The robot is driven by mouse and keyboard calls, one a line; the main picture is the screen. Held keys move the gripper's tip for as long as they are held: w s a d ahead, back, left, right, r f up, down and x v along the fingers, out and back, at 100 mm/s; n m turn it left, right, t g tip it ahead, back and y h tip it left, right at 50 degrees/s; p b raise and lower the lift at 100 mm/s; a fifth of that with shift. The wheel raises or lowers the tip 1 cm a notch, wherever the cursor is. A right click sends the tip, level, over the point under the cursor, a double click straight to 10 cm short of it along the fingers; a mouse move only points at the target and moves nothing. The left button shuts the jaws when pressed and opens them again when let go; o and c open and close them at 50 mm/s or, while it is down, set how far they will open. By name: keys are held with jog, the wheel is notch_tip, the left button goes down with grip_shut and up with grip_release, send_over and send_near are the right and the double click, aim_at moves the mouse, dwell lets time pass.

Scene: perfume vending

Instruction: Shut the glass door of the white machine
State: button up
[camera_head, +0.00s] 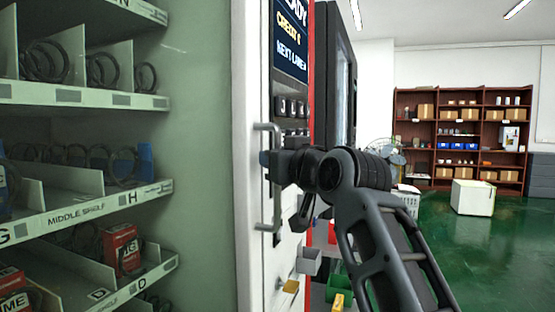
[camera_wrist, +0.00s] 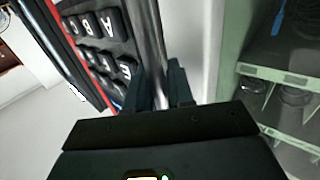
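The white machine fills the left of the head view, with its shelves (camera_head: 85,212) showing. A white door frame (camera_head: 245,90) stands upright at its right side. A long metal handle (camera_head: 277,212) is on the front beside the keypad; it also shows as a slanting bar in the wrist view (camera_wrist: 154,38). My gripper (camera_head: 270,165) is at the handle's middle. In the wrist view my gripper's dark fingers (camera_wrist: 161,85) lie on either side of the bar, closed around it. Whether the door has a gap at its edge is hard to tell.
A keypad (camera_head: 291,108) and a lit display (camera_head: 290,38) are right of the handle. Shelving with boxes (camera_head: 437,140) and a white box (camera_head: 472,197) stand farther back. Open green floor (camera_head: 500,250) lies to the right.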

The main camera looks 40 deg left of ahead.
jog(key=shift+o, duration=1.4)
jog(key=shift+s+a+g, duration=0.3)
jog(key=shift+s+a, duration=0.15)
jog(key=shift+s, duration=0.1)
jog(key=b+v, duration=0.1)
jog(key=v, duration=0.7)
jog(key=shift+w+d, duration=0.25)
jog(key=shift+w, duration=0.1)
jog(key=shift+f, duration=0.1)
